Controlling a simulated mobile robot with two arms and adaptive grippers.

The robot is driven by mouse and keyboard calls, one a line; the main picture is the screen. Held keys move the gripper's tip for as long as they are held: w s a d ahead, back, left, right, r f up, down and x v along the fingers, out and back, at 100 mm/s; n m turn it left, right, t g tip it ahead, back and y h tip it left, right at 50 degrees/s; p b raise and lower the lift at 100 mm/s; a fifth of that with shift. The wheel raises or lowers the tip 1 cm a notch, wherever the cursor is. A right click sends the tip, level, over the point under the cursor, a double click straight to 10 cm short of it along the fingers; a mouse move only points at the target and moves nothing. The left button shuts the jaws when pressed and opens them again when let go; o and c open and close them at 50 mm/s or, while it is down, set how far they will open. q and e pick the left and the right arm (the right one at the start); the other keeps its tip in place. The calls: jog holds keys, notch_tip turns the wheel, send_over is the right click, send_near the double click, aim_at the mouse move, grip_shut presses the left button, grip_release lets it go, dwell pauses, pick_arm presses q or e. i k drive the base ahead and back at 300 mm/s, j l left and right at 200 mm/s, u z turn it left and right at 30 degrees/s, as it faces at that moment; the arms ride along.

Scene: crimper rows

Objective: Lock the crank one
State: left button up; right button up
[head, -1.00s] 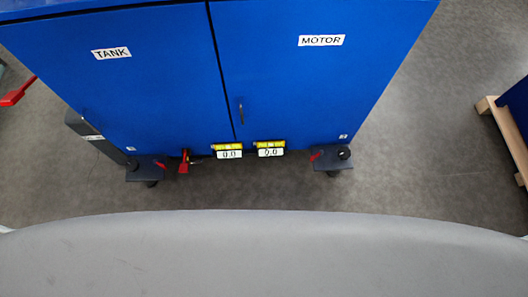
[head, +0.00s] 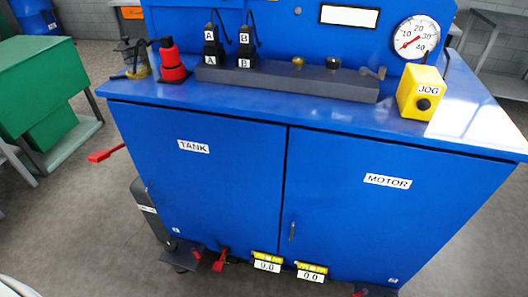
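A blue machine cabinet (head: 230,225) fills the middle of the head view, its doors labelled TANK and MOTOR. No part is labelled as a crank, and I cannot tell which machine the task means. A red lever (head: 105,154) sticks out low at the cabinet's left side. A dark foot plate with a caster (head: 182,258) is under the front left corner, and a red tab (head: 221,260) hangs beside it. The front right foot (head: 375,291) is cut by the frame's bottom edge. Neither of my grippers shows.
The cabinet top carries a red fitting (head: 172,62), A and B plugs, a grey bar (head: 290,82) with knobs, a gauge (head: 416,38) and a yellow JOG box (head: 421,92). Two small displays reading 0.0 hang below the doors.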

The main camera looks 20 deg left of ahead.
aim_at(194, 250)
jog(key=u, duration=1.35)
